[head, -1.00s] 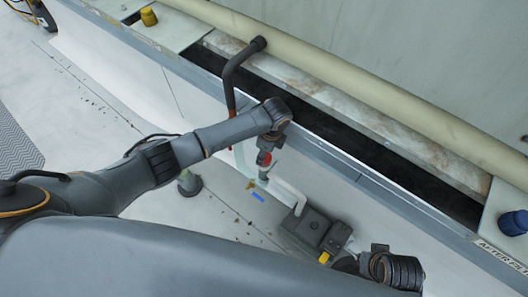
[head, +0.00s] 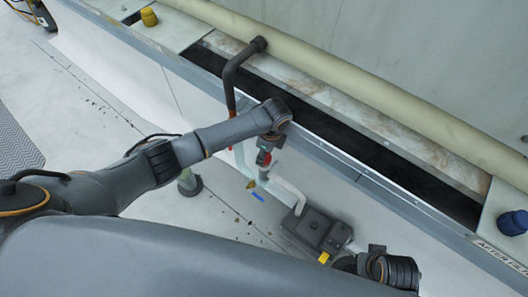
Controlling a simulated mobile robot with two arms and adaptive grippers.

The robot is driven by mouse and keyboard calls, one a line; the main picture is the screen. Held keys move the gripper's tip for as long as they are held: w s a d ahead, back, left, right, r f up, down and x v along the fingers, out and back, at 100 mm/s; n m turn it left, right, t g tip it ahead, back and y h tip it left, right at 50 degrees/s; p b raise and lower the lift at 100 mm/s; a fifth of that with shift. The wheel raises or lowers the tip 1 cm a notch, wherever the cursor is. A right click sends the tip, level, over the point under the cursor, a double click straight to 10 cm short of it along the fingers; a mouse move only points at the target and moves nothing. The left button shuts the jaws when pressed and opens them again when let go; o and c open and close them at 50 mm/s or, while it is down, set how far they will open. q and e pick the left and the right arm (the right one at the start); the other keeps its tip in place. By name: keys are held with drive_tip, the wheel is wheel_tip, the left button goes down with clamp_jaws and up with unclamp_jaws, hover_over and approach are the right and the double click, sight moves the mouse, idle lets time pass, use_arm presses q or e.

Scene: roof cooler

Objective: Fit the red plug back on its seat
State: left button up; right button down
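A small red piece (head: 264,158) shows just below my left wrist, against the outside of the long trough. I cannot tell whether it is the plug or a fitting on the pipework. My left gripper (head: 266,147) points down at it, close to or touching it. Its fingers are mostly hidden by the wrist and too small to read. My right gripper (head: 338,240) is low right, beside the grey pump box (head: 313,229). Its fingers are unclear against the box. I cannot make out the seat.
The dark bent pipe (head: 230,75) comes over the trough wall (head: 330,152) near my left forearm. A pale pipe (head: 287,193) runs to the pump box. A yellow cap (head: 149,16) and a blue cap (head: 513,222) sit on the trough's top. Floor at left is largely open.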

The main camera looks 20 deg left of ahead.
drive_tip(key=shift+f, duration=0.35)
drive_tip(key=shift+f, duration=0.2)
drive_tip(key=shift+f, duration=0.2)
drive_tip(key=shift+f, duration=0.2)
drive_tip(key=shift+w+f, duration=0.1)
use_arm(q)
drive_tip(key=shift+f, duration=0.15)
use_arm(e)
drive_tip(key=shift+r, duration=0.25)
drive_tip(key=shift+s, duration=0.35)
use_arm(q)
drive_tip(key=shift+f, duration=0.15)
use_arm(e)
drive_tip(key=shift+w+r, duration=0.1)
drive_tip(key=shift+r, duration=0.05)
use_arm(q)
drive_tip(key=shift+f, duration=0.1)
use_arm(e)
drive_tip(key=shift+w+r, duration=0.1)
drive_tip(key=shift+r, duration=0.1)
